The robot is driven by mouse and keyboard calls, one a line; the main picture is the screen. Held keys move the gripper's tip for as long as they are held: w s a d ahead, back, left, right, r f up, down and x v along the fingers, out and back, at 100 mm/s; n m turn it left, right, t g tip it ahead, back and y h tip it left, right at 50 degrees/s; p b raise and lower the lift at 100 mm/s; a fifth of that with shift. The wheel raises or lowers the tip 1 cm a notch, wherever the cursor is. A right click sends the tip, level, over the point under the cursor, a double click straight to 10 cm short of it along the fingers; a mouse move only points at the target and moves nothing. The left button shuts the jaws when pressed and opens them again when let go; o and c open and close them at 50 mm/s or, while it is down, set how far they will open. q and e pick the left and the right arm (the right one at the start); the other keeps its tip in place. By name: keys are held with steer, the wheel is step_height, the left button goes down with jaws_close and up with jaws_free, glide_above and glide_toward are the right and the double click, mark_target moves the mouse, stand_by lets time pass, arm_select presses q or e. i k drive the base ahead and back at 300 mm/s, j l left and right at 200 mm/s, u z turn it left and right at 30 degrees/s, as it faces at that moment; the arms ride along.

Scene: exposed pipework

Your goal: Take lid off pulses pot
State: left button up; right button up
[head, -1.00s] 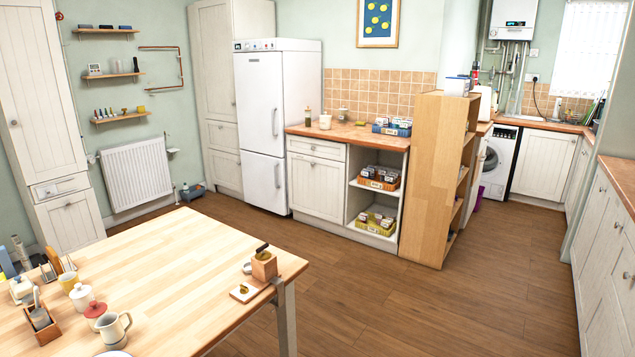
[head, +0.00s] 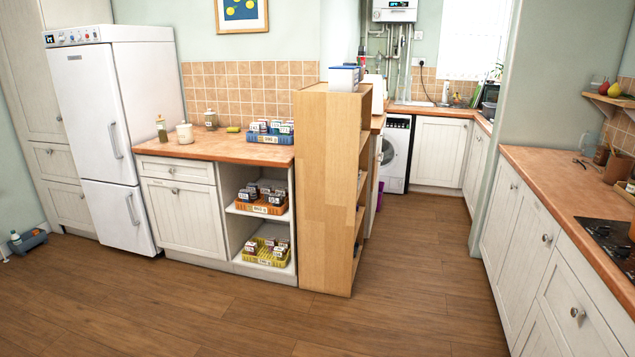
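Neither of my grippers is in view. No pot can be made out as the pulses pot, since no such label is readable at this distance. A cream pot (head: 185,133) stands upright on the back-left worktop, near the tall white fridge. A small jar with a darker top (head: 211,120) stands behind it to the right, by the tiles. A bottle (head: 162,129) stands to the left of the cream pot.
The fridge-freezer (head: 112,130) stands at left. A blue crate of packets (head: 269,132) sits on the worktop (head: 215,148), with more crates on shelves below. A wooden shelf unit (head: 327,190) juts out mid-view. The right worktop (head: 560,190) has a hob (head: 615,240). The floor (head: 300,315) is clear.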

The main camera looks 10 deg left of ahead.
mark_target(185, 136)
steer(key=i+u, duration=0.1)
steer(key=i, duration=0.45)
steer(key=i+l, duration=0.15)
steer(key=i, duration=0.4)
steer(key=i+u, duration=0.15)
steer(key=i, duration=0.45)
steer(key=i+j+u, duration=0.2)
steer(key=u, duration=0.25)
steer(key=i+u, duration=0.7)
steer(key=u, duration=0.25)
steer(key=i+l+u, duration=0.15)
steer(key=i+u, duration=0.15)
steer(key=u, duration=0.2)
steer(key=i+j, duration=0.2)
steer(key=i, duration=0.6)
steer(key=i+j+u, duration=0.1)
steer(key=i, duration=0.75)
steer(key=i+z, duration=0.25)
steer(key=z, duration=0.15)
steer(key=i+j+z, duration=0.15)
steer(key=z, duration=0.3)
steer(key=i+j+z, duration=0.25)
steer(key=z, duration=0.15)
steer(key=i+j+z, duration=0.25)
steer(key=z, duration=0.15)
steer(key=i+j+z, duration=0.2)
steer(key=j+z, duration=0.25)
steer(key=i+l, duration=0.05)
steer(key=l, duration=0.05)
